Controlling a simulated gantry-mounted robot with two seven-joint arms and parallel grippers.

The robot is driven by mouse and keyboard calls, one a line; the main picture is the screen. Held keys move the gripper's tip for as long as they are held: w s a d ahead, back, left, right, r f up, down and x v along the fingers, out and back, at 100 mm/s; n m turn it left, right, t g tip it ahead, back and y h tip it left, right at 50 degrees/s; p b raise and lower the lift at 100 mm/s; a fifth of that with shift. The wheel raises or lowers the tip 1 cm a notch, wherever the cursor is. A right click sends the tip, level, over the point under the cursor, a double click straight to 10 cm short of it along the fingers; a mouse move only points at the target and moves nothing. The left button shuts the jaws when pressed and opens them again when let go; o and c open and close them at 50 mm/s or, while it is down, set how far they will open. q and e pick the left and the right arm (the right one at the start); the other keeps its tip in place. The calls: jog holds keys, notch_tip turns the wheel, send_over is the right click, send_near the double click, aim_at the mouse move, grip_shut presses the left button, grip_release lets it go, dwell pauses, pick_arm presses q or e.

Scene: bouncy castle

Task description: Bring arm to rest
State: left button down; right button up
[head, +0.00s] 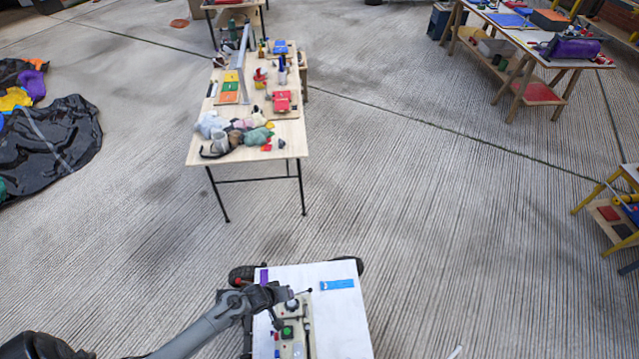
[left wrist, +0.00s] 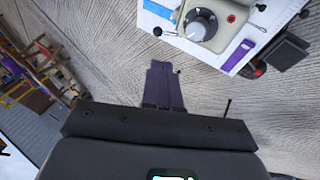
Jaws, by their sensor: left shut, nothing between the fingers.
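My left arm (head: 205,331) reaches in from the bottom left of the head view. Its dark gripper (head: 275,322) shows above the left part of a white-topped cart (head: 340,310). In the left wrist view its two dark fingers (left wrist: 163,72) lie together, shut and empty, with bare floor behind them. Just beyond them is a grey control box with a round knob (left wrist: 201,22) on the cart; the fingers look apart from it. My right gripper is in neither view.
The cart carries a blue label (head: 337,284), a purple label (head: 264,277) and a green button (head: 287,331). A wooden table (head: 200,157) with toys and cloths stands ahead. A black sheet (head: 55,150) lies at left. Open concrete floor (head: 430,220) surrounds the cart.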

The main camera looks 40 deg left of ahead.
pick_arm(q)
jog(key=s+d+r+p, duration=0.2)
jog(key=s+d+r, duration=0.1)
jog(key=s+d, duration=0.3)
jog(key=s+d+r+m+g, duration=0.1)
jog(key=r+m, duration=0.4)
jog(key=r, duration=1)
jog(key=s+d+r+m+g+y+p, duration=0.1)
jog(key=s+d+r+m, duration=0.3)
jog(key=r, duration=1.1)
jog(key=shift+s+m+g, duration=0.15)
jog(key=shift+m+g, duration=0.25)
jog(key=shift+m, duration=0.7)
